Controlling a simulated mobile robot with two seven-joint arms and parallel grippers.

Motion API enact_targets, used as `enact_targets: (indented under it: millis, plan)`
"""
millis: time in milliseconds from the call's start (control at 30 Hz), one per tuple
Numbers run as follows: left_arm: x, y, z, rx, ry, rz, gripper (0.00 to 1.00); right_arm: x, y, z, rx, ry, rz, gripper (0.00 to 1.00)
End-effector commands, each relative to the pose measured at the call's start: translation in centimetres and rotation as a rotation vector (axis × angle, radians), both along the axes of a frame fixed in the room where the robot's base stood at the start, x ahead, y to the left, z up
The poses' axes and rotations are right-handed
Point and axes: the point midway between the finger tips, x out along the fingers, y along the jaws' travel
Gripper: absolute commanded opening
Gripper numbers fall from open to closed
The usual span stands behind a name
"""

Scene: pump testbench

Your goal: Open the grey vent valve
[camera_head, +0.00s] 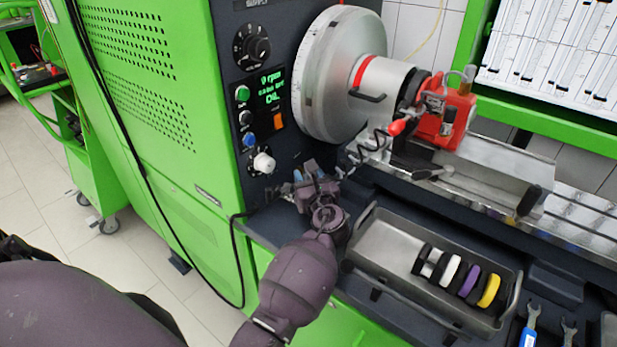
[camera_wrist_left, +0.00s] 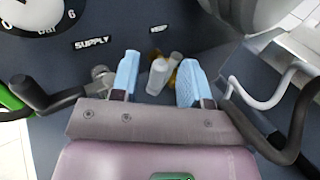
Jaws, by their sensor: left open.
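The grey vent valve (camera_wrist_left: 160,74) shows in the left wrist view as a light grey handle with brass fittings behind it, below a small label on the dark panel. My left gripper (camera_wrist_left: 157,80) is open, with one blue-padded finger on each side of the grey handle. In the head view my left gripper (camera_head: 306,173) is at the lower part of the dark panel, and the valve there is hidden or too small to make out. My right gripper is not in view.
A black handle (camera_wrist_left: 38,98) sits left of the gripper, near the "SUPPLY" label. Dark and light curved tubes lie close on the right. In the head view, a white knob (camera_head: 263,162) is left of the gripper and a grey tray (camera_head: 385,262) with coloured rings lies right.

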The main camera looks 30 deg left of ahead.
Motion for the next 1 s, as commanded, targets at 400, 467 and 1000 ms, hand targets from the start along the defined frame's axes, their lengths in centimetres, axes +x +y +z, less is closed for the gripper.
enact_targets:
  millis: [400, 467, 1000]
  plan:
    - [-3.4, -4.0, 0.3, -0.003, -0.001, -0.001, 0.42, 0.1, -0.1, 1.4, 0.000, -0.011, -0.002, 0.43]
    - [-4.1, -4.8, 0.2, -0.001, 0.000, 0.000, 0.42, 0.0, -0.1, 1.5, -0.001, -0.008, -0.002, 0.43]
    - [-7.0, -8.3, 0.0, -0.001, -0.001, 0.000, 0.42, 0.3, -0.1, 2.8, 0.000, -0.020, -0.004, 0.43]
